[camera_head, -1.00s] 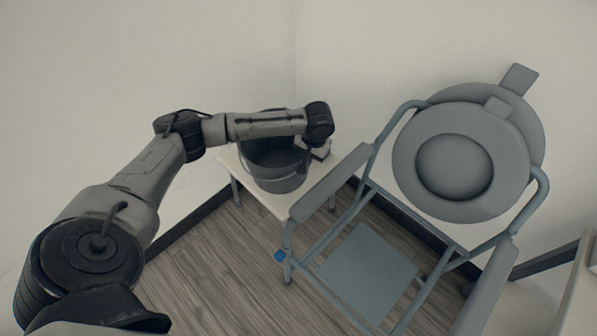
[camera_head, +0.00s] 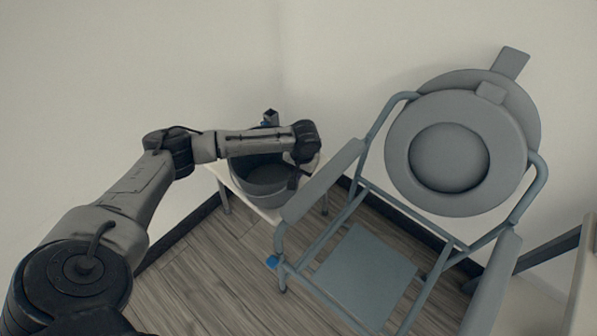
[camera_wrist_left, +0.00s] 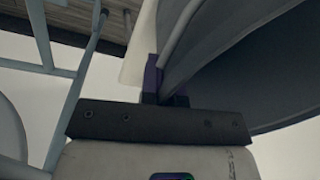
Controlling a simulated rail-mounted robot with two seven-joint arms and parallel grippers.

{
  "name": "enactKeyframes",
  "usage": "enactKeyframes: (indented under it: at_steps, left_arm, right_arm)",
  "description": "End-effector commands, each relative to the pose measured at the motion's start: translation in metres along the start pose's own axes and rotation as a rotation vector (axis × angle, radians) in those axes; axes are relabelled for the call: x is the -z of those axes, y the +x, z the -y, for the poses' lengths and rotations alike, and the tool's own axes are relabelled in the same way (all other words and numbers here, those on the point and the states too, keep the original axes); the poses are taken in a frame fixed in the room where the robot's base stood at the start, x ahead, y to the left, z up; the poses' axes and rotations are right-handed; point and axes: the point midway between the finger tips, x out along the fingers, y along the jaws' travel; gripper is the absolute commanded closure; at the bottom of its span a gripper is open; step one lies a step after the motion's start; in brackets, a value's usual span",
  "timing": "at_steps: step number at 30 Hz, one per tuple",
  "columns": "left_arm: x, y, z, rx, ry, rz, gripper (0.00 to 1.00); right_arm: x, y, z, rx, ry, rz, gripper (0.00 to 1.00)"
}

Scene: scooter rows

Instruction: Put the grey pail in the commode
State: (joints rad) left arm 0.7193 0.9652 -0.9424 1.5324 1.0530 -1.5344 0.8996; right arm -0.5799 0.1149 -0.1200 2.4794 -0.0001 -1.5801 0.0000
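The grey pail (camera_head: 262,182) sits on or just over a small white table in the head view; I cannot tell whether its base touches. My left gripper (camera_head: 297,179) is at its right rim. In the left wrist view the fingers (camera_wrist_left: 164,88) are close together with the edge of the pail wall (camera_wrist_left: 235,60) between them. The grey commode (camera_head: 322,181) stands to the right, a chair frame with armrests. Its round seat ring and lid (camera_head: 402,150) are tilted up at the back, and a flat lower panel (camera_head: 365,265) shows inside the frame. My right gripper is out of view.
The small white table (camera_head: 233,184) stands against the wall, left of the commode. A dark object (camera_head: 270,118) shows behind my forearm. The commode's left armrest (camera_head: 322,180) rises close to the pail. Another furniture edge (camera_head: 583,275) is at the far right. Wooden floor lies in front.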

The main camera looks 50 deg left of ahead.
Motion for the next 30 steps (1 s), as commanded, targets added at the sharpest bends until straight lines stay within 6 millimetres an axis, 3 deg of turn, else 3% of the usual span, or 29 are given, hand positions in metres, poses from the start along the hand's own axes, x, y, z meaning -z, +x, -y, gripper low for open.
enactKeyframes:
  at_steps: [2, 11, 20, 30]
  left_arm:
    - [0.0, 0.0, 0.0, 0.0, -0.001, 0.0, 1.0]
    - [0.0, 0.003, 0.0, 0.0, 0.0, 0.0, 0.72]
    - [0.0, 0.002, 0.0, 0.0, 0.0, 0.0, 0.72]
    - [0.0, -0.059, 0.0, -0.001, 0.001, 0.0, 0.72]
  right_arm:
    - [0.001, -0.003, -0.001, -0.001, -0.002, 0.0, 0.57]
    - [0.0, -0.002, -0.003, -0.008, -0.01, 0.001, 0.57]
    - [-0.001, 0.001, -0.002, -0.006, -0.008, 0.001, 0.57]
    - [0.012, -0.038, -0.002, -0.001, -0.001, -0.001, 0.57]
